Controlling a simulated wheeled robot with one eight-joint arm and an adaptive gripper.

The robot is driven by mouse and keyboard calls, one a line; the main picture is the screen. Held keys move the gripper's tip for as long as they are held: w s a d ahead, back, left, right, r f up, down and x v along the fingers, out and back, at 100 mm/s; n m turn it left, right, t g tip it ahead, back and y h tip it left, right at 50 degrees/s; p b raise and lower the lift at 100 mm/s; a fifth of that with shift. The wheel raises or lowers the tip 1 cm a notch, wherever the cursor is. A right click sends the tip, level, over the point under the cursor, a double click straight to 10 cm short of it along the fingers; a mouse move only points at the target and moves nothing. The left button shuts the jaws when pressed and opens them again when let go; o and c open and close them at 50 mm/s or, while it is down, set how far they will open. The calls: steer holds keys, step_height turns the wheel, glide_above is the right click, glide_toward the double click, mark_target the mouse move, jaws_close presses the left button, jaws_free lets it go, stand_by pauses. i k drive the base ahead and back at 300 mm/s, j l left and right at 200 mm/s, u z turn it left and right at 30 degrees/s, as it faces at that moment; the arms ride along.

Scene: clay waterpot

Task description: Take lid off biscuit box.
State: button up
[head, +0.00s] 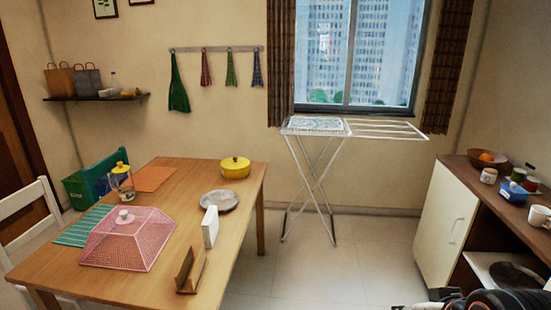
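No thing in the head view is clearly marked as a biscuit box. Dark parts of my own arm show at the bottom right edge. No gripper fingers can be made out there.
The table also bears a pink mesh food cover (128,240), a yellow-topped jug (121,181), a grey plate (219,200) and a wooden holder (189,270). A drying rack (318,180) stands behind. A cabinet (443,225) is at right. The floor between is clear.

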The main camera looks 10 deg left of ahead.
mark_target(233, 163)
steer(key=i+u, duration=0.15)
steer(key=i, duration=1.7)
steer(key=i+l+u, duration=0.1)
steer(key=i+u, duration=0.35)
steer(key=i, duration=0.15)
steer(key=i+l+u, duration=0.4)
steer(key=i, duration=0.15)
steer(key=i+l+u, duration=0.85)
steer(key=i+l, duration=0.1)
steer(key=l, duration=0.05)
